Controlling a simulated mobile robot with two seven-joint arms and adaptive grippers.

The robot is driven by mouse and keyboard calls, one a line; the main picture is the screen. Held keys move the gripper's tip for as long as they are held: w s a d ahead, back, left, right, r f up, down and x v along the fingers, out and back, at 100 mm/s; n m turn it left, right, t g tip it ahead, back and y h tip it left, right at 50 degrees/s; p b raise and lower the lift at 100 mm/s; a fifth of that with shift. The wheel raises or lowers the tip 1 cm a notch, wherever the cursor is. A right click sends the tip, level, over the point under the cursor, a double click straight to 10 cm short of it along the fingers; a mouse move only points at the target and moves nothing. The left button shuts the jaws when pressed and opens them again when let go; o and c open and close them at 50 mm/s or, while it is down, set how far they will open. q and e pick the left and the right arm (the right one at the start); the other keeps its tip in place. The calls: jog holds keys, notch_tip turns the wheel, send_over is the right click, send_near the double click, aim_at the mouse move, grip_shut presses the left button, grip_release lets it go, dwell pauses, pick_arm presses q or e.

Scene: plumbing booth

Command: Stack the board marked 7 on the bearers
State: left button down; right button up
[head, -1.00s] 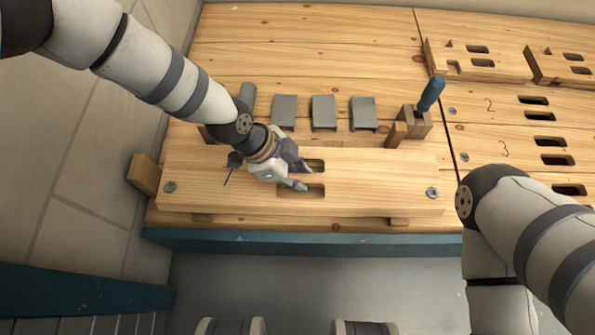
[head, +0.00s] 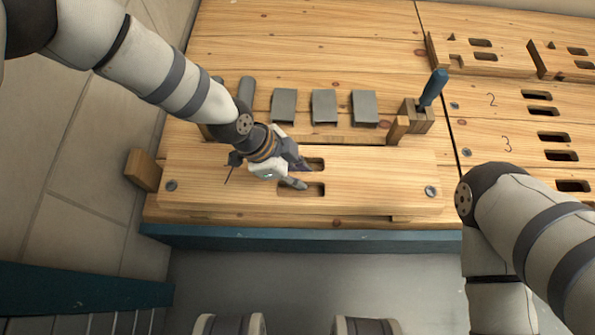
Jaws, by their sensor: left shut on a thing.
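A long pale board (head: 375,178) with two dark slots and a bolt head near each end lies along the front of the bench. Its mark is mostly covered by my left gripper (head: 302,174); only a dark stroke shows, so I cannot read a 7. My left gripper is shut on the board at the bar between its slots. A bit of a bearer (head: 401,218) shows under the board's front edge at the right; I cannot tell whether the board touches it. My right arm comes in at the right, with its gripper out of view.
Three grey plates (head: 324,107) stand behind the board, with grey cylinders (head: 246,92) to their left. A blue-handled tool (head: 432,90) stands in a wooden block (head: 415,117). Slotted boards marked 2 and 3 (head: 510,125) lie at the right. A wooden block (head: 142,170) is at the left end.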

pick_arm(q)
jog(key=shift+f, duration=0.1)
jog(key=c, duration=1.4)
grip_release()
